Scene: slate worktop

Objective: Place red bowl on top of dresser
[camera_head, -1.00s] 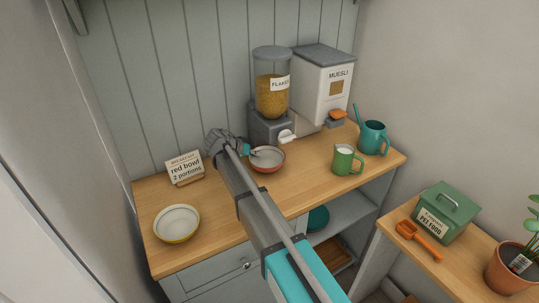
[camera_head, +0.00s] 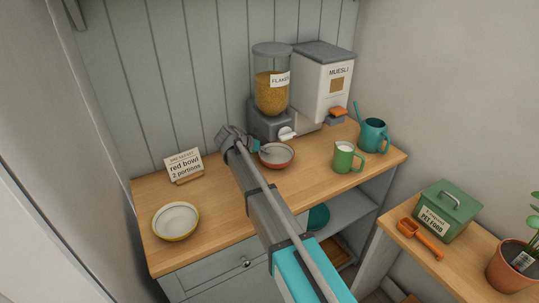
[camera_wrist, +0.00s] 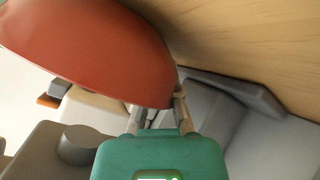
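The red bowl (camera_head: 279,165), with a pale grey inside, is in front of the flakes dispenser over the wooden dresser top (camera_head: 222,208). My gripper (camera_head: 258,147) is at the bowl's left rim in the head view. In the wrist view the bowl's red outer wall (camera_wrist: 95,45) fills the upper left, and its edge sits between the two fingers of my gripper (camera_wrist: 160,108). The gripper is shut on that rim. I cannot tell whether the bowl touches the top or hangs slightly above it.
The flakes dispenser (camera_head: 271,90) and muesli dispenser (camera_head: 323,85) stand at the back. A green mug (camera_head: 344,158) and teal watering can (camera_head: 372,137) are right. A yellow-rimmed bowl (camera_head: 177,221) and card (camera_head: 184,166) are left. The front middle of the top is clear.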

